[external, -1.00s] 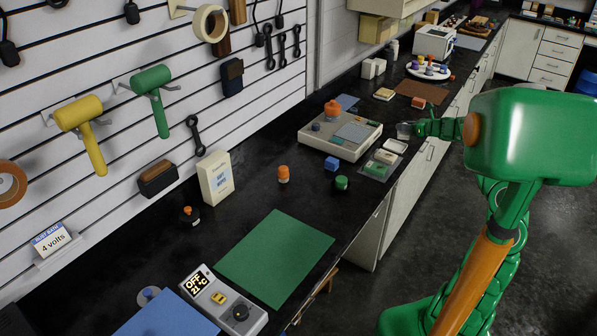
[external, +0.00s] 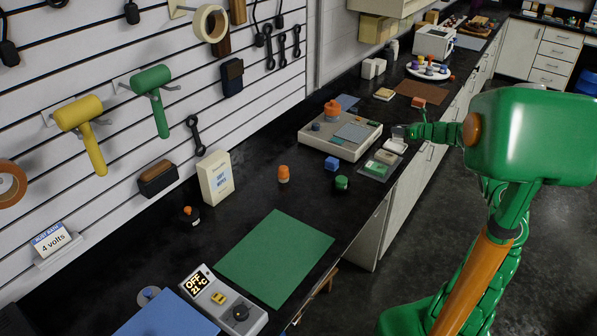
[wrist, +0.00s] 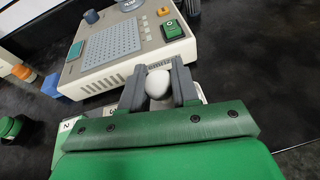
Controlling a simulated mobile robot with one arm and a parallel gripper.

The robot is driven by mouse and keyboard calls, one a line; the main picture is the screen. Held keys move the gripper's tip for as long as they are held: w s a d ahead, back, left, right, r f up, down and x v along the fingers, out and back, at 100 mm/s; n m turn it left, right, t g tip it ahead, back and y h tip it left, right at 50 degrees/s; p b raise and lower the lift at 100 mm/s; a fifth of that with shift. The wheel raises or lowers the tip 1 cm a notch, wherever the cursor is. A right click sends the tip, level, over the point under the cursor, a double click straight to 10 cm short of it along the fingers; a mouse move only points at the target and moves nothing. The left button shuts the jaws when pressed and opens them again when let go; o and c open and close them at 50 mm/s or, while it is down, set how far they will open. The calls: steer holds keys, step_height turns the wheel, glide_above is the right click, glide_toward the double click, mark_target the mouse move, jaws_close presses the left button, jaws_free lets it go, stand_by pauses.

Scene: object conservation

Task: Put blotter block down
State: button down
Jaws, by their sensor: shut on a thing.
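My gripper (wrist: 158,84) is shut on a white, rounded piece, which I take to be the blotter block (wrist: 157,84). It sits between the two grey fingers in the wrist view. In the external view my gripper (external: 399,131) is at the counter's right edge, just right of the grey device. A white edge also shows under the fingers in the wrist view. I cannot tell whether the held piece touches it or the counter.
The grey device (external: 350,152) with an orange knob stands left of my gripper. Blue (external: 332,163), orange (external: 283,174) and green (external: 341,182) items stand nearby. A green mat (external: 275,258) lies clear nearer the camera.

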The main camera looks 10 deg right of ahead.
mark_target(397, 136)
steer(key=shift+w+f, duration=0.25)
steer(key=shift+w, duration=0.05)
steer(key=shift+w+d+f, duration=0.1)
steer(key=shift+w+f, duration=0.2)
steer(key=shift+f, duration=1.65)
steer(key=c, duration=0.8)
jaws_free()
steer(key=shift+f, duration=0.1)
steer(key=shift+c, duration=0.2)
steer(key=v, duration=1.2)
